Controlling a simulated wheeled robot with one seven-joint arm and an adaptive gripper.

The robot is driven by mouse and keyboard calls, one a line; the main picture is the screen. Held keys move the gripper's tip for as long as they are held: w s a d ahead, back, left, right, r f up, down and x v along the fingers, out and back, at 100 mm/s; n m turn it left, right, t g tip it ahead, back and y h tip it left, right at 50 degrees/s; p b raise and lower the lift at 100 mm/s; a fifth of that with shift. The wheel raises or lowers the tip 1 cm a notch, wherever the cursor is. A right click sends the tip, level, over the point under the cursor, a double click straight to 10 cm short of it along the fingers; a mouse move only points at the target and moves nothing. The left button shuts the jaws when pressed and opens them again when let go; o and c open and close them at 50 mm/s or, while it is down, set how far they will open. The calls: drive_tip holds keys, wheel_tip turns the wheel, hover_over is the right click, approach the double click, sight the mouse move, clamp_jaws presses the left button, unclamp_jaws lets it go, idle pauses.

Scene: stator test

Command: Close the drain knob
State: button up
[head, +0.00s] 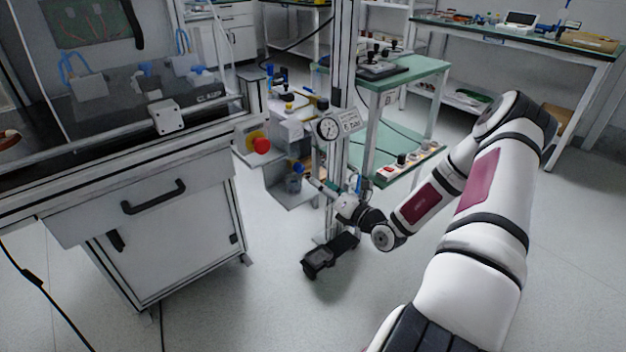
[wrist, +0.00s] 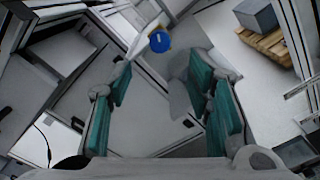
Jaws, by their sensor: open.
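A round blue knob (wrist: 159,41), which I take to be the drain knob, shows in the wrist view ahead of my gripper (wrist: 162,80). It lies beyond the gap between the teal finger pads, apart from them. My gripper is open and empty. In the head view a small blue part (head: 298,168), likely the same knob, sits low beside the upright post, above a small grey container. My gripper end (head: 327,188) is just right of it, partly hidden by my wrist. I cannot tell the knob's turn position.
A white cabinet (head: 165,245) with a black-handled drawer stands left. A red emergency button (head: 261,145) sticks out at its corner. A dial gauge (head: 327,128) is fixed on the post. A green-topped bench (head: 425,68) stands behind. The floor (head: 270,315) in front is mostly clear.

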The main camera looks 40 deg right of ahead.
sight(301, 170)
drive_tip(key=shift+s, duration=0.9)
drive_tip(key=w+n+b, duration=0.4)
drive_tip(key=w+b, duration=0.1)
drive_tip(key=w, duration=0.1)
drive_tip(key=w+n+b, duration=0.5)
drive_tip(key=b, duration=0.1)
drive_tip(key=shift+w+b, duration=0.3)
drive_tip(key=shift+w, duration=0.1)
drive_tip(key=shift+a, duration=0.1)
drive_tip(key=shift+c, duration=0.2)
clamp_jaws()
